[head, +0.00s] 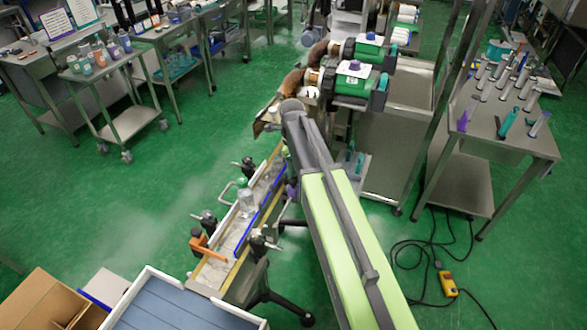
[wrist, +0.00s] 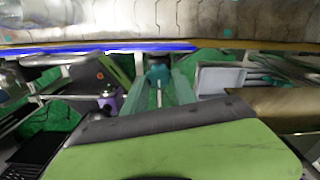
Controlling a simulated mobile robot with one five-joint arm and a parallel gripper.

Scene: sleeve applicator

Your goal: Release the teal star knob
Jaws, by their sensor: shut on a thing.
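The teal star knob (wrist: 157,73) is at the centre of the wrist view, just below the blue rail of the conveyor. My gripper (wrist: 160,88) is shut on it, with greenish fingers on both sides. The fingers and the dark wrist edge partly cover the knob, so its star shape is not clear. In the head view my arm hides the gripper and the knob.
The conveyor (head: 215,272) with a blue rail (head: 258,224) and a clear bottle (head: 245,197) runs beside my arm. A purple knob (wrist: 108,98) is left of the gripper. A steel cart (head: 395,150) stands behind. A yellow pendant (head: 447,284) and cable lie on the floor.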

